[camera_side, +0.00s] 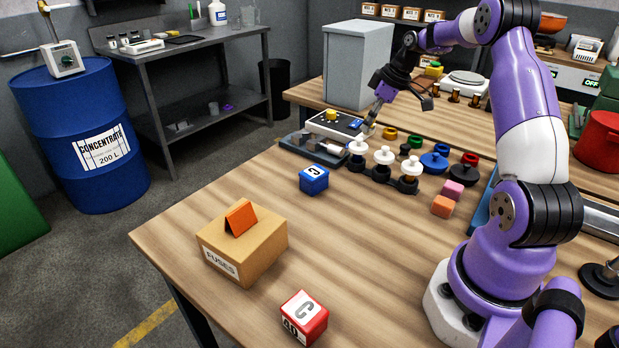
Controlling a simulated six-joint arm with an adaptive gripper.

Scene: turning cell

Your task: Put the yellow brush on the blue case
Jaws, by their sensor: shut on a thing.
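My gripper (371,126) points down at the back of the near table, beside a flat black-and-white device with a yellow knob (331,115). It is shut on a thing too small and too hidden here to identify. I cannot make out a yellow brush for certain. A blue flat-sided thing (479,214) shows partly behind my arm at the right; I cannot tell whether it is the blue case.
White-topped knobs (384,155) stand in a row just in front of my gripper, with coloured knobs (434,160) to their right. A blue cube (314,180), a FUSES box (243,246) and a red-and-white cube (304,318) stand nearer. The table's middle is clear.

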